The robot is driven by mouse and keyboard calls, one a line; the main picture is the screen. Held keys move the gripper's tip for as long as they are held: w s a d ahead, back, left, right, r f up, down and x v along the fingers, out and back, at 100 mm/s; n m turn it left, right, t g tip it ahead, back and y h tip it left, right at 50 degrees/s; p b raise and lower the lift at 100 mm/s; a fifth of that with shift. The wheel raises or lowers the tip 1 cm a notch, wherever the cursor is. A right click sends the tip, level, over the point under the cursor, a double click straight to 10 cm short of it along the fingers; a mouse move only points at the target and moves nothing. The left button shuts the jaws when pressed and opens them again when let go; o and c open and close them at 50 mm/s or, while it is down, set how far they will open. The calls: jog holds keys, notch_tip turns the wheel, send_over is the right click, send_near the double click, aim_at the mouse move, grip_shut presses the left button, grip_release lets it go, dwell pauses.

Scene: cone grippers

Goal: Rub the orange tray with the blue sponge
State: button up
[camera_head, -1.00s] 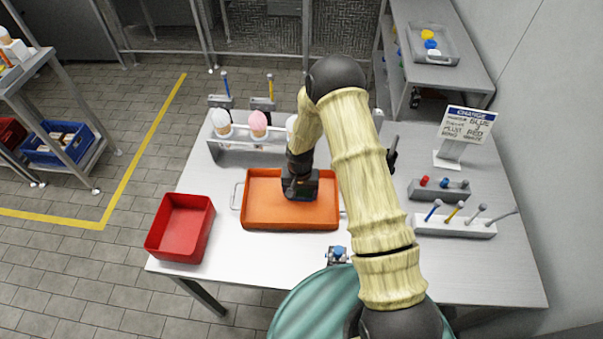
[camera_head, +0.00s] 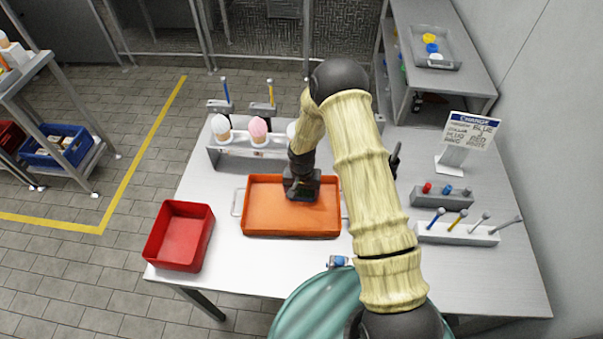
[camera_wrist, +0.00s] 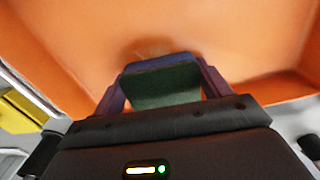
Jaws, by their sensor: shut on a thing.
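The orange tray (camera_head: 268,220) lies flat on the table in front of me, with a wire handle at its left end. My gripper (camera_head: 301,196) reaches down into the tray, right of its middle. In the wrist view, my gripper (camera_wrist: 163,88) is shut on the blue sponge (camera_wrist: 160,63), whose top is blue and whose near face is dark green. The sponge is close against the orange tray floor (camera_wrist: 230,40); a dark smudge or shadow shows just beyond it. In the head view, the sponge is mostly hidden by my gripper.
A red bin (camera_head: 180,236) stands left of the tray. A cone rack (camera_head: 240,150) stands behind it. A tool holder (camera_head: 458,234), a grey button block (camera_head: 441,195) and a sign (camera_head: 468,133) stand at the right.

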aim_at(302, 192)
notch_tip(302, 192, up, 4)
jog(key=shift+s+f+p, duration=0.1)
jog(key=shift+p, duration=0.95)
jog(key=shift+r+p, duration=1.3)
jog(key=shift+r, duration=0.9)
jog(key=shift+d, duration=0.1)
